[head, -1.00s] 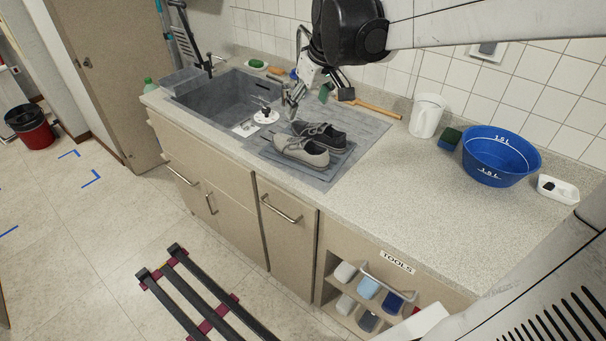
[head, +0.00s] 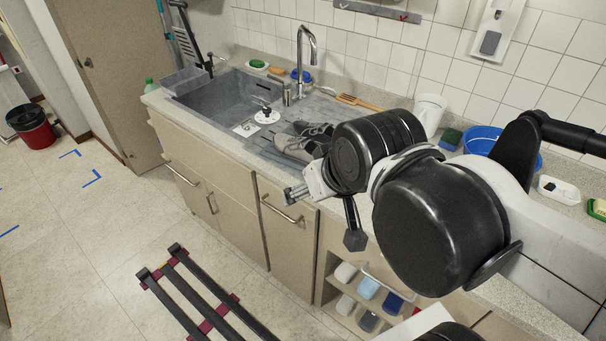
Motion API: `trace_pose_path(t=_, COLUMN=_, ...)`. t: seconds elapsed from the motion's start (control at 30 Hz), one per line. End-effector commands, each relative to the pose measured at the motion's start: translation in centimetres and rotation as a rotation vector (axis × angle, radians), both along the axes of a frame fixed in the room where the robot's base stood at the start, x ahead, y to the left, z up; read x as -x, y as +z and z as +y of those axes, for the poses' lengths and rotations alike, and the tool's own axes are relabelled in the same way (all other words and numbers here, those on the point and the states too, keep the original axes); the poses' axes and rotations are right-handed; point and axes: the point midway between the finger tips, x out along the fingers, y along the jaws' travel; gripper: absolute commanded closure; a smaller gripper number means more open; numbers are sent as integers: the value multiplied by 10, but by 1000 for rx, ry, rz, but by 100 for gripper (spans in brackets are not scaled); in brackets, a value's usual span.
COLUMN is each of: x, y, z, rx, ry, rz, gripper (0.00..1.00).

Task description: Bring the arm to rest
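My arm is folded in over the counter's front edge in the head view, with its large dark joints in the foreground.
A white jug (head: 429,112), a sponge (head: 450,139) and a blue basin (head: 483,140) stand on the counter behind my arm. Shelves with several sponges (head: 368,288) are below. The floor at left is mostly clear.

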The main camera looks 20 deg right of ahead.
Motion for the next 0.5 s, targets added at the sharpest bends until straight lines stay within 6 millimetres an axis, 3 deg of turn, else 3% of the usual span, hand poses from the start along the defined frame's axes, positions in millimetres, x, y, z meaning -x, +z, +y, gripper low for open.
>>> trace_pose_path(t=0.33, x=0, y=-3, z=0, rx=0, ry=0, rz=-1, gripper=33)
trace_pose_path(t=0.5, x=0, y=-24, z=0, rx=0, ry=0, rz=0, gripper=33)
